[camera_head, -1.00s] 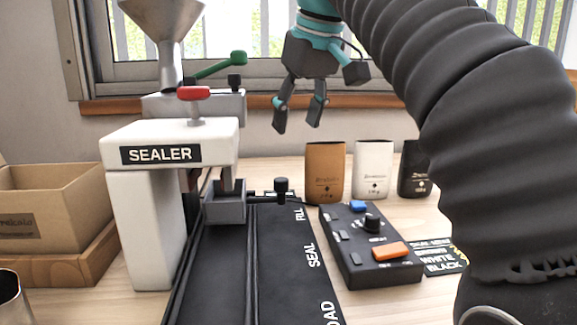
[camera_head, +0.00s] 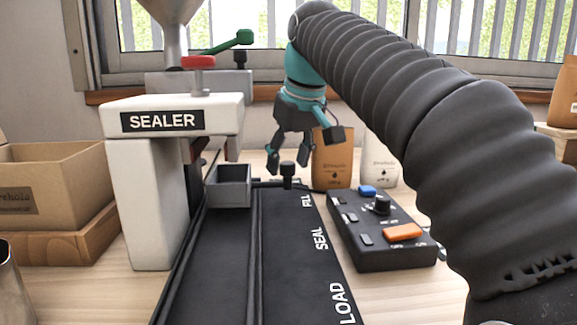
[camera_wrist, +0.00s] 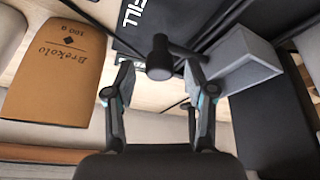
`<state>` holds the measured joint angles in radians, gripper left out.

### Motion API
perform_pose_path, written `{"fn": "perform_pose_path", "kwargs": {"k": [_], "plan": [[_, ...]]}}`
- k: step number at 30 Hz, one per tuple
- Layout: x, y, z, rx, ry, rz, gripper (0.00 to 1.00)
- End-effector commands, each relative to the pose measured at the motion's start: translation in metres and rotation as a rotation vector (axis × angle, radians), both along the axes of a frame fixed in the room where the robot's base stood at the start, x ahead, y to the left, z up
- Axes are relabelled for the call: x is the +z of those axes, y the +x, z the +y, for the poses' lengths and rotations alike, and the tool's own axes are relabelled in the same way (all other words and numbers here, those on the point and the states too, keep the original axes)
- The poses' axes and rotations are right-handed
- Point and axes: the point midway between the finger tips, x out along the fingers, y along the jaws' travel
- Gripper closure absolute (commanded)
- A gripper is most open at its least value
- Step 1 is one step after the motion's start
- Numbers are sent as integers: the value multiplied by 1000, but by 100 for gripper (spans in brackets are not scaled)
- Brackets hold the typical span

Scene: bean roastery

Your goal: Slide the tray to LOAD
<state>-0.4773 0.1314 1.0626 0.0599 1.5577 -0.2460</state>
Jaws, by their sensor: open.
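The tray (camera_head: 229,193) is a small grey open box on the black rail, at the FILL end behind the SEAL and LOAD marks. A thin rod runs right from it to a black knob (camera_head: 288,172). The LOAD label (camera_head: 339,304) is at the near end of the track. My gripper (camera_head: 287,166) is open, pointing down at the knob. In the wrist view the knob (camera_wrist: 159,58) appears between the two open fingertips (camera_wrist: 157,80), with the tray (camera_wrist: 238,66) to its right. I cannot tell whether the fingers touch the knob.
The white SEALER machine (camera_head: 172,118) stands left of the track. A control box (camera_head: 381,230) with an orange button is to the right. A brown pouch (camera_head: 333,160) and a white pouch (camera_head: 381,157) stand behind it. A cardboard box (camera_head: 55,190) is at left. The track toward LOAD is clear.

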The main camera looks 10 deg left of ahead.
Motion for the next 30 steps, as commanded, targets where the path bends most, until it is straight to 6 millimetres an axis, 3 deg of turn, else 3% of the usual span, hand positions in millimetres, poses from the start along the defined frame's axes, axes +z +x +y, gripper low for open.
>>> {"fn": "perform_pose_path", "kwargs": {"k": [11, 18, 30], "plan": [[-5, 2, 1, 0, 0, 0, 45], [-5, 2, 1, 0, 0, 0, 100], [-5, -2, -3, -1, 0, 0, 100]]}}
